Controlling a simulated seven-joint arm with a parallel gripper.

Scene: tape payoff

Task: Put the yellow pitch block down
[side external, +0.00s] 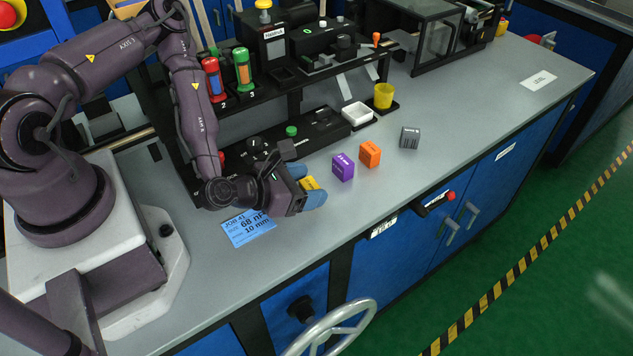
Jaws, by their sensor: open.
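The yellow pitch block (309,183) is between the blue fingertips of my gripper (312,187), low over the grey bench top. The fingers partly hide it. The jaws are open around the block. I cannot tell whether either fingertip touches it, but the block seems to sit at bench level. A purple block (343,167), an orange block (370,154) and a grey block (410,138) stand to the right of it in a loose row, apart from each other.
A blue job card (249,228) lies left of my gripper. The bench's front edge, with a red-tipped handle (436,202), is close. The bench at right (480,105) is clear.

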